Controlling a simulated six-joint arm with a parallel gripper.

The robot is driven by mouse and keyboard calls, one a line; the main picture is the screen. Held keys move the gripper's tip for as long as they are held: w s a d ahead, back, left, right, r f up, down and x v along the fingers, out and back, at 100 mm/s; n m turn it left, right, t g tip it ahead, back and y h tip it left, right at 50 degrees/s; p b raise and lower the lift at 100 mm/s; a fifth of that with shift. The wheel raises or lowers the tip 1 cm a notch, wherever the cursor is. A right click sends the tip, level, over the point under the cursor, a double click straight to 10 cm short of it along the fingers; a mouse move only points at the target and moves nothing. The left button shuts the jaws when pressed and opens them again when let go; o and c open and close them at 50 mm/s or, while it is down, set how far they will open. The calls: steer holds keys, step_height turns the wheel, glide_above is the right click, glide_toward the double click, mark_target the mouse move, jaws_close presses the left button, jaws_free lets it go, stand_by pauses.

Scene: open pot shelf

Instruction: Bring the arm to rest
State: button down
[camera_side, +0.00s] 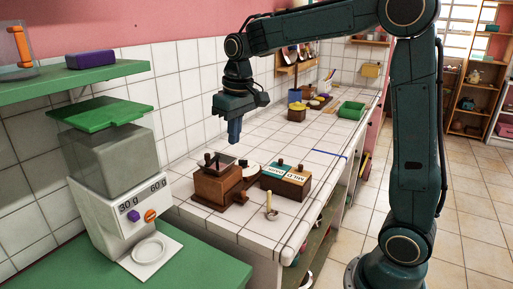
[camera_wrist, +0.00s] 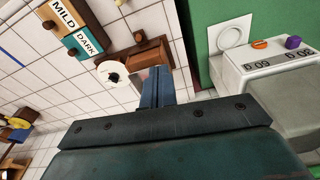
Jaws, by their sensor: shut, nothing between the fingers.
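My gripper (camera_side: 235,138) hangs from my bent arm, fingers pointing down, above the white tiled counter (camera_side: 185,217). Its fingers are together with nothing between them. In the wrist view the shut fingers (camera_wrist: 153,88) show in front of a brown wooden box. In the side view the gripper is above and slightly right of a wooden grinder-like box (camera_side: 215,186), clearly apart from it.
A white dispenser (camera_side: 125,205) marked 30 g and 60 g stands at left on a green surface. Wooden boxes labelled MILD and DARK (camera_side: 286,180) stand right of the grinder-like box. A green shelf (camera_side: 75,82) holds a purple block (camera_side: 90,59). A green tray (camera_side: 351,110) is farther back.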

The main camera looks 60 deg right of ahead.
steer(key=s+a+t, duration=0.2)
steer(key=s, duration=0.9)
steer(key=s+a+n+t, duration=0.1)
steer(key=s+a+t, duration=0.1)
steer(key=s, duration=0.9)
steer(key=shift+s+a+f, duration=0.2)
steer(key=shift+s+a, duration=0.2)
steer(key=shift+a, duration=0.25)
